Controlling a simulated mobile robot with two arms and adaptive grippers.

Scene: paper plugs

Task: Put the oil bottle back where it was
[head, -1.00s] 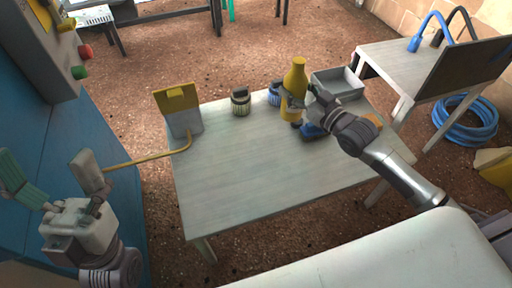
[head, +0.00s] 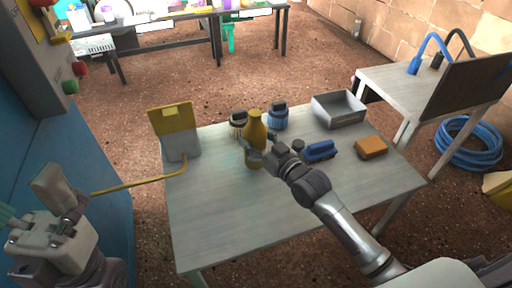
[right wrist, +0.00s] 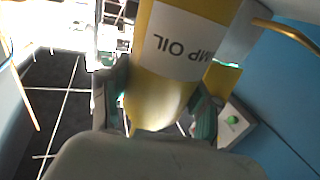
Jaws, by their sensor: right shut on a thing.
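The oil bottle (head: 256,131) is yellow with a narrow neck. In the head view it is upright over the middle of the table, in front of two jars. I cannot tell whether its base touches the tabletop. My right gripper (head: 255,149) is shut on its body from the right. In the right wrist view the bottle (right wrist: 165,85) fills the middle, between the two fingers, with a white label ending in "MP OIL". My left gripper (head: 32,203) is open and empty at the lower left, off the table.
The table (head: 225,215) is bare at the front. A dark-lidded jar (head: 238,124) and a blue jar (head: 278,117) stand behind the bottle. A yellow-grey holder (head: 176,133) is left. A blue brush (head: 320,151), orange sponge (head: 371,147) and grey tray (head: 338,110) are right.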

